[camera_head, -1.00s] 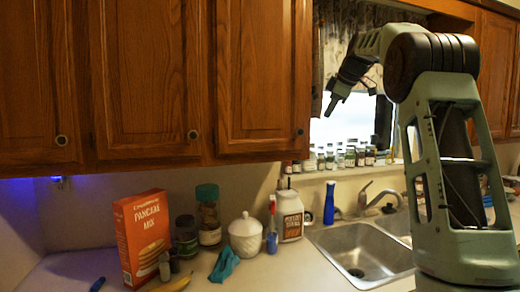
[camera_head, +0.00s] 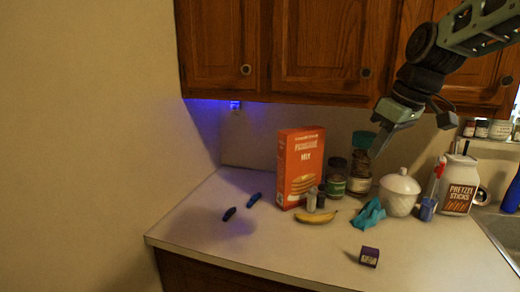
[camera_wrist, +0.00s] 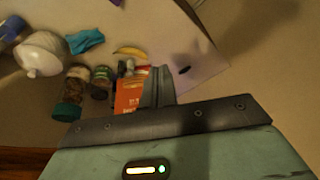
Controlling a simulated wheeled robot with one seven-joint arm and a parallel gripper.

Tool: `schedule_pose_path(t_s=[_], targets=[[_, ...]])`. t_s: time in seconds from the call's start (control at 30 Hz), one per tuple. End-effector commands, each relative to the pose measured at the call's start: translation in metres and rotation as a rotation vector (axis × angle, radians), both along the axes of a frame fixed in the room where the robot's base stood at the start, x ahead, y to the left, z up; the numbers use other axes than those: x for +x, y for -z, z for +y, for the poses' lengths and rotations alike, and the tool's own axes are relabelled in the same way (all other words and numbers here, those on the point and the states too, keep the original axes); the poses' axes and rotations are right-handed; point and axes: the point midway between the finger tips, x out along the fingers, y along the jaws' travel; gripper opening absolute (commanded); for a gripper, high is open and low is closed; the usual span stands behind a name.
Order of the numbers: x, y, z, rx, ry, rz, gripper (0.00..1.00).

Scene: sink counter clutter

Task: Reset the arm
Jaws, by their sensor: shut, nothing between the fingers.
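My gripper (camera_head: 380,154) is shut and empty in the head view, raised above the counter in front of the jar with the teal lid. Its arm comes in from the upper right. In the wrist view the closed fingers (camera_wrist: 158,84) show at the middle, with the orange pancake mix box (camera_wrist: 127,96) behind them. Nothing is held.
On the counter (camera_head: 290,245) stand the pancake mix box (camera_head: 300,165), spice jars, a white lidded jar (camera_head: 399,194) and a pretzel sticks jar (camera_head: 459,188). A banana (camera_head: 316,218), teal cloth (camera_head: 369,214) and small dark box (camera_head: 369,257) lie in front. Cabinets hang above.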

Motion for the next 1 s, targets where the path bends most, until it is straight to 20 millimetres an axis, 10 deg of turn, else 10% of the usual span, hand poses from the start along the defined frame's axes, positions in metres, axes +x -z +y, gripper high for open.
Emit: schedule_pose_path(t_s=[0.2,0.5,0.7,1.0], targets=[[-0.108,0.081,0.098,-0.037,-0.047,0.135,0.00],[-0.258,0.167,0.130,-0.150,-0.076,0.240,0.00],[-0.293,0.185,0.123,-0.186,-0.077,0.252,0.00],[-0.293,0.185,0.123,-0.186,-0.077,0.252,0.00]])
